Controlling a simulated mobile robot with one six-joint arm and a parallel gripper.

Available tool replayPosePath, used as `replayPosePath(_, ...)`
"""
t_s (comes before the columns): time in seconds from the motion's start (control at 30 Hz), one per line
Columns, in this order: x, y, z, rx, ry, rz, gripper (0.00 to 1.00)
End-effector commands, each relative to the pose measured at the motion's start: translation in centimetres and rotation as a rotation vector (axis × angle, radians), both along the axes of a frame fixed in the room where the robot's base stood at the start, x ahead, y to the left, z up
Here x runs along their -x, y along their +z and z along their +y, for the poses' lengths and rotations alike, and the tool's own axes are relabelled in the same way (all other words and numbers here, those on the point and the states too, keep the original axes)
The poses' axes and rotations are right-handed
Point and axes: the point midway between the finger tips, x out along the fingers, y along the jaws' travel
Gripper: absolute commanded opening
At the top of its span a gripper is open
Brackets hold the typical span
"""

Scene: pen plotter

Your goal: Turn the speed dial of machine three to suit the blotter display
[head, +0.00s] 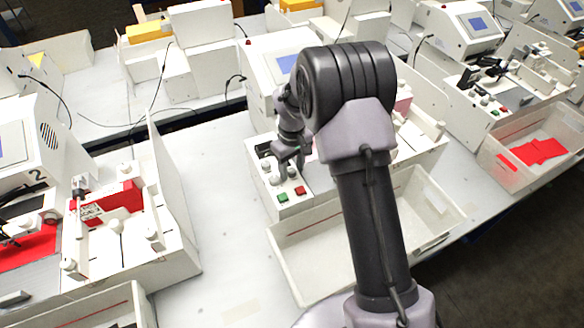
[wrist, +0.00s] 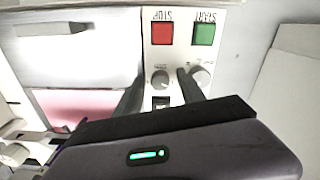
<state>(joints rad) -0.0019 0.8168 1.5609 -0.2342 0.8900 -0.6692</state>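Machine three (head: 262,62) stands in the middle of the head view, partly hidden behind my arm. Its control panel (head: 292,205) carries a green START button (wrist: 204,34), a red STOP button (wrist: 162,33) and round dials. In the wrist view one dial (wrist: 160,78) sits between my fingers, and another dial (wrist: 201,74) sits just right of the right finger. I cannot read which is the speed dial. A small dark display (wrist: 161,102) lies below the dials; its reading is not legible. My gripper (wrist: 160,88) is open over the panel, with gaps beside the dial between its fingers.
A clear bin (head: 300,268) stands in front of machine three. Machine two (head: 60,170), with a red piece, is at left; another machine (head: 465,30) and a bin with red sheets (head: 520,165) are at right. The table (head: 205,165) left of the panel is bare.

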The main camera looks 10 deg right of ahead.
Motion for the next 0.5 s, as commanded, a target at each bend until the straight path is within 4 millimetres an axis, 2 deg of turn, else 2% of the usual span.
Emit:
replayPosePath(0.13,0.0,0.3,0.0,0.0,0.0,-0.001,0.47)
replayPosePath(0.23,-0.1,2.0,0.0,0.001,0.0,-0.004,0.47)
replayPosePath(0.5,-0.1,11.1,0.0,0.0,0.0,-0.005,0.47)
